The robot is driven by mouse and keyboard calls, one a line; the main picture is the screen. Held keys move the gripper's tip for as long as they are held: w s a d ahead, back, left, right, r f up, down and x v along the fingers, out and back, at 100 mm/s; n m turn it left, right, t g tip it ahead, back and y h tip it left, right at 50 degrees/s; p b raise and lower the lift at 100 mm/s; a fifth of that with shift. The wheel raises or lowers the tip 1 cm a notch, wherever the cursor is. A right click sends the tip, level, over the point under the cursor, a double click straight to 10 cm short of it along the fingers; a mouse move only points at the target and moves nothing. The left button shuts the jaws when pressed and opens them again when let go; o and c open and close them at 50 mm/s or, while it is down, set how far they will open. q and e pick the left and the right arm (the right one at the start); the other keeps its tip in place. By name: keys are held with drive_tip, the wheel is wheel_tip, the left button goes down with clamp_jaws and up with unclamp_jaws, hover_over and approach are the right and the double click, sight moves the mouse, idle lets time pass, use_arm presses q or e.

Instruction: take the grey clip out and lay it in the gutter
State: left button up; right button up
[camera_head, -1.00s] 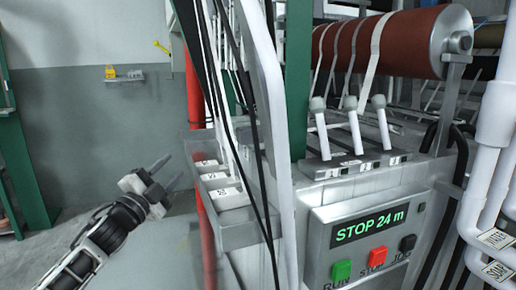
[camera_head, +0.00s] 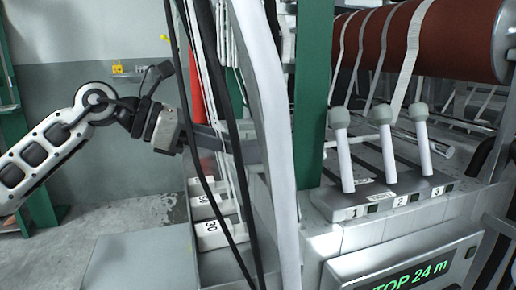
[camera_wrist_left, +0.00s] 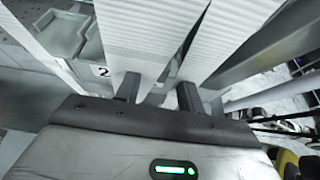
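My left gripper (camera_head: 215,140) reaches in from the left in the head view. Its fingers point right, among the dark cables and pale upright strips, which partly hide them. In the left wrist view the two dark fingers (camera_wrist_left: 157,93) stand apart, close to white ribbed webbing (camera_wrist_left: 145,35); I see nothing held between them. I cannot make out the clip or the gutter for certain in the head view. My right gripper is out of view.
Three levers (camera_head: 385,150) and a green post (camera_head: 313,90) stand to the right, below a red-brown roller (camera_head: 440,40).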

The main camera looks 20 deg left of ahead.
sight(255, 149)
use_arm(q)
drive_tip(key=p+x, duration=0.1)
drive_tip(key=x, duration=0.6)
drive_tip(key=shift+w+d, duration=0.15)
drive_tip(key=shift+w, duration=0.15)
drive_tip(key=shift+c, duration=0.4)
drive_tip(key=c, duration=0.6)
